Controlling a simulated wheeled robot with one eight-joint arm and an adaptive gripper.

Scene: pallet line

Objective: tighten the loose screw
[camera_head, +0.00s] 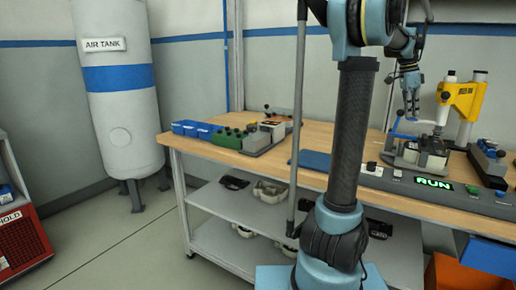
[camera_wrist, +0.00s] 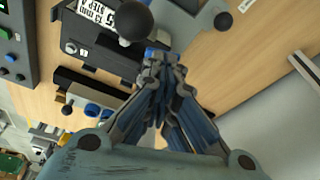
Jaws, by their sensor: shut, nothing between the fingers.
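My gripper (camera_head: 411,112) hangs above the right part of the workbench (camera_head: 335,140), left of a yellow press (camera_head: 460,98). A grey fixture (camera_head: 408,157) is below it. In the wrist view my gripper (camera_wrist: 163,62) has its fingers together and empty. Their tips appear beside a dark block with a white label (camera_wrist: 95,12) and a black ball knob (camera_wrist: 133,20); whether they touch is unclear. I cannot pick out a loose screw in either view.
The control box with a green RUN display (camera_head: 433,183) is along the bench's front. Blue bins (camera_head: 190,128), a green tray (camera_head: 227,138) and another fixture (camera_head: 268,135) stand at the left end. A blue mat (camera_head: 314,160) lies mid-bench. An air tank (camera_head: 120,110) stands left.

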